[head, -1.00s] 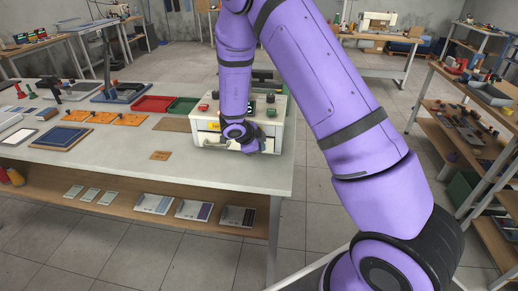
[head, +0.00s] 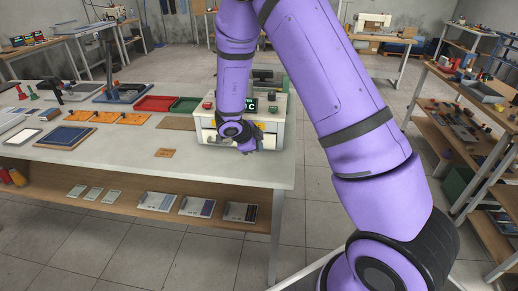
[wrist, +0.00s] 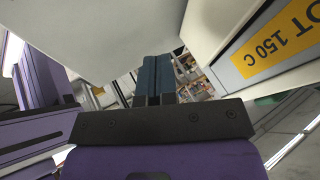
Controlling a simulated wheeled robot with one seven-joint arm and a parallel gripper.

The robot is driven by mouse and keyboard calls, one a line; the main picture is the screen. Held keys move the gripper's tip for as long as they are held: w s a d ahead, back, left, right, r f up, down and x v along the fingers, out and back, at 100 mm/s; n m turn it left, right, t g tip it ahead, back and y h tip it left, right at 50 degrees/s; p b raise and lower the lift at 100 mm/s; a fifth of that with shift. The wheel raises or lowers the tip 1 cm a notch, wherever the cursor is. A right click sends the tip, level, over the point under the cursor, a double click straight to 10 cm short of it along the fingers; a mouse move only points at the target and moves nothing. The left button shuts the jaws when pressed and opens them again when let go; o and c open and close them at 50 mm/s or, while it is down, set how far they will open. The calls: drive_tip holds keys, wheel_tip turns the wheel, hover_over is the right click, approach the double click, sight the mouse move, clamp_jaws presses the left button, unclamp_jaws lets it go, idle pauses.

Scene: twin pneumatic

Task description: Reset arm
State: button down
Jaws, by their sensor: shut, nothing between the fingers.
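My gripper is in the wrist view (wrist: 153,80), with its two dark blue fingers pressed together and nothing between them. In the head view my purple arm reaches over the workbench (head: 60,170) to a cream machine (head: 270,137) at its right end. The wrist end of my arm is in front of the machine's face and hides part of it. The fingertips cannot be made out in the head view. In the wrist view a yellow label reading "OT 150 C" (wrist: 282,38) is on a pale surface right of the fingers.
Red (head: 154,104) and green (head: 186,105) trays, orange plates (head: 92,117) and a small brown piece (head: 164,153) lie on the bench left of the machine. A shelf unit (head: 440,125) stands at the right. Floor is open between bench and shelves.

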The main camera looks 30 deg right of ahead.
drive_tip(key=v, duration=0.7)
drive_tip(key=w+a+r+n+t+y, duration=0.1)
drive_tip(key=a+r+n+t+y, duration=0.15)
drive_tip(key=r, duration=0.55)
drive_tip(key=w+a+r+n+t+y, duration=0.1)
drive_tip(key=w+r+n+t+y, duration=0.2)
drive_tip(key=r, duration=0.5)
drive_tip(key=s+a+r+n+t+y, duration=0.3)
drive_tip(key=s+r+n+y, duration=0.1)
drive_tip(key=s+r+n, duration=0.45)
drive_tip(key=s+d+r+n+g, duration=0.1)
drive_tip(key=s+d+n, duration=0.1)
drive_tip(key=s, duration=0.7)
drive_tip(key=s+d+r+n+g+h, duration=0.1)
drive_tip(key=s+n, duration=0.3)
drive_tip(key=s, duration=0.5)
drive_tip(key=s+d+r+n+g+h, duration=0.1)
drive_tip(key=s+d+n+g, duration=0.2)
drive_tip(key=s, duration=0.6)
drive_tip(key=shift+d+r+n, duration=0.15)
drive_tip(key=shift+d+n, duration=0.1)
drive_tip(key=shift+n, duration=0.25)
